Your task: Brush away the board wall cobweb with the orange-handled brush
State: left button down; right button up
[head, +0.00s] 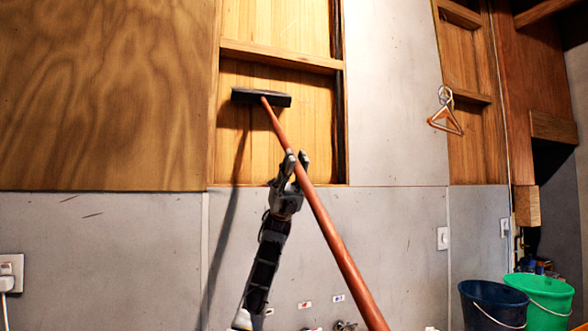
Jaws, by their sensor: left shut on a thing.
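The orange-handled brush has a dark, wide head (245,96) and a long orange handle (335,246) that slants down to the lower right and leaves the picture at the bottom. My left gripper (292,162) is shut on the handle, partway below the head. The head is raised in front of the timber-lined recess in the board wall (305,125), below its cross rail. I cannot tell whether the head touches the boards. No cobweb can be made out; any web behind the head is hidden. My right gripper is not in view.
A plywood panel (105,95) is at the left and grey panels (395,95) at the right. Orange hangers (446,117) hang at the upper right. A dark blue bucket (493,306) and a green bucket (545,293) stand at the lower right. Wall sockets are at both sides.

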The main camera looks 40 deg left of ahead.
pick_arm(q)
jog(key=shift+f+g, duration=0.1)
jog(key=shift+g, duration=0.2)
notch_tip(320, 180, down, 5)
jog(key=b, duration=0.4)
jog(key=shift+w+a+r+p, duration=0.15)
jog(key=shift+a+r+p, duration=0.05)
jog(key=shift+a+p, duration=0.15)
dwell(0.8)
jog(key=shift+w+a, duration=0.15)
jog(key=shift+a, duration=0.15)
jog(key=shift+w+d, duration=0.1)
jog(key=shift+w, duration=0.05)
jog(key=shift+w+d+p, duration=0.3)
jog(key=shift+w+p, duration=0.2)
jog(key=shift+w, duration=0.05)
dwell(0.4)
